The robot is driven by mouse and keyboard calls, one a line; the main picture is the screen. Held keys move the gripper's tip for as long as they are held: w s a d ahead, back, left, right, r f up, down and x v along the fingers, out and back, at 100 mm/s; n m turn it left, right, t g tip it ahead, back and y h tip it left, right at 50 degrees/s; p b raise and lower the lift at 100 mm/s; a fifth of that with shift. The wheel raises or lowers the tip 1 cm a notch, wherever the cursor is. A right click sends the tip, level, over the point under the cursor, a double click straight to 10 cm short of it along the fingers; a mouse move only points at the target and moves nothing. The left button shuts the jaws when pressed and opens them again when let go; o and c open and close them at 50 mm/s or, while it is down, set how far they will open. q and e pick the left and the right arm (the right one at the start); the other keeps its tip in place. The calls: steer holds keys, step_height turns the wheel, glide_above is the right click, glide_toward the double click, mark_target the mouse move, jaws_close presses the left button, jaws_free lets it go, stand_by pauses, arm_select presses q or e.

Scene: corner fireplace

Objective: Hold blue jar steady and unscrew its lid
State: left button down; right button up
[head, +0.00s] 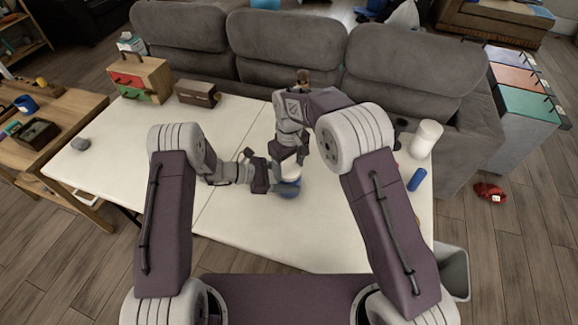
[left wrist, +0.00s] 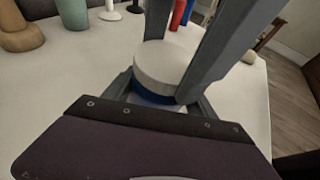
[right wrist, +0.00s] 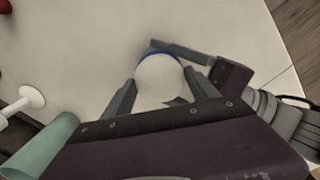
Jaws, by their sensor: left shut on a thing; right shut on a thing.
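The blue jar (head: 290,189) stands on the white table with its white lid (head: 291,172) on top. My left gripper (head: 277,182) comes from the left, low down, and is shut on the jar's blue body (left wrist: 150,97). My right gripper (head: 290,163) comes down from above and is shut on the lid.
A drawer box (head: 140,80) and brown chest (head: 197,93) stand at the back left. A white cylinder (head: 425,139) and blue cylinder (head: 417,179) are at the right. A green cylinder (right wrist: 42,146) shows near my right wrist.

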mark_target(289, 169)
steer(key=n, duration=1.1)
steer(key=shift+r, duration=0.2)
steer(key=shift+r, duration=0.95)
steer(key=shift+r, duration=0.1)
steer(key=shift+r, duration=1.9)
arm_select(q)
steer(key=shift+c, duration=1)
jaws_free()
